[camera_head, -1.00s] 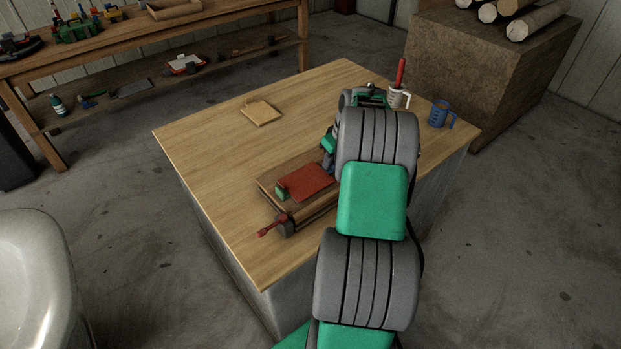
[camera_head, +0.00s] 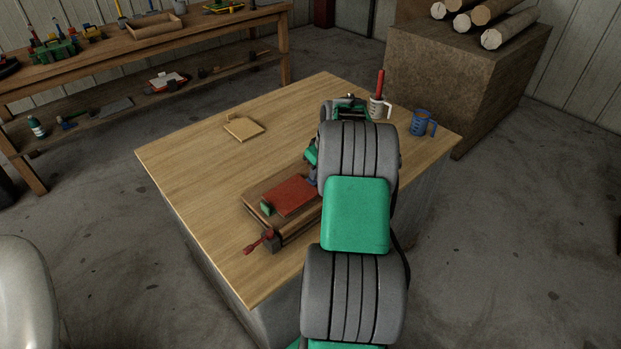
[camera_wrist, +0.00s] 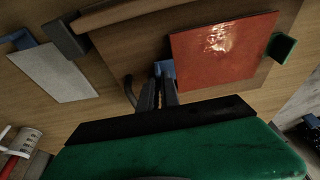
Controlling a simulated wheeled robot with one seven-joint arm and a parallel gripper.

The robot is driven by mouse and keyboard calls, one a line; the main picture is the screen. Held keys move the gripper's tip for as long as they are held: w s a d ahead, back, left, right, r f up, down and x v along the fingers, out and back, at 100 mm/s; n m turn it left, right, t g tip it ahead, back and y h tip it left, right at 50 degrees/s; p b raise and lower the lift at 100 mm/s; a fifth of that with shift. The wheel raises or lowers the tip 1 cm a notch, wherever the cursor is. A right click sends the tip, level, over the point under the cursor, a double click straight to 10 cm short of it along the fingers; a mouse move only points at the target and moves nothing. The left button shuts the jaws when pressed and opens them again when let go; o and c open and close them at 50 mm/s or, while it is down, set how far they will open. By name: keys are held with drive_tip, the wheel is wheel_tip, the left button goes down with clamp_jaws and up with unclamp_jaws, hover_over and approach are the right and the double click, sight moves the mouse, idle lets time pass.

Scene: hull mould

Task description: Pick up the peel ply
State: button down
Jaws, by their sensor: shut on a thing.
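A flat red sheet, which I take as the peel ply (camera_head: 292,195), lies on a wooden board (camera_head: 255,192) on the table. It has a green tab (camera_head: 266,208) at one end and looks glossy in the wrist view (camera_wrist: 222,52). A blue tab (camera_wrist: 164,68) sits at the sheet's opposite edge. My gripper (camera_wrist: 165,90) has its fingers close together at this tab and is shut on it. The fingers partly hide the tab. In the head view my arm covers the gripper and the right end of the sheet.
A pale sheet (camera_wrist: 55,72) with a blue tab lies to the left in the wrist view. A white cup with a red stick (camera_head: 379,104) and a blue jug (camera_head: 421,122) stand at the table's right. A tan tile (camera_head: 243,128) lies at the back left; table around it is clear.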

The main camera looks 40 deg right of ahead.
wheel_tip(320, 180, up, 3)
drive_tip(key=shift+f, duration=0.1)
drive_tip(key=s+a+r+b, duration=0.1)
drive_tip(key=s+a+r, duration=0.1)
drive_tip(key=s+r, duration=0.4)
drive_tip(key=s+a+r+b, duration=0.1)
drive_tip(key=s+a+r, duration=0.25)
drive_tip(key=s, duration=0.35)
wheel_tip(320, 180, up, 10)
drive_tip(key=p, duration=0.8)
drive_tip(key=shift+d+p, duration=0.35)
drive_tip(key=shift+p, duration=0.05)
drive_tip(key=shift+s, duration=0.1)
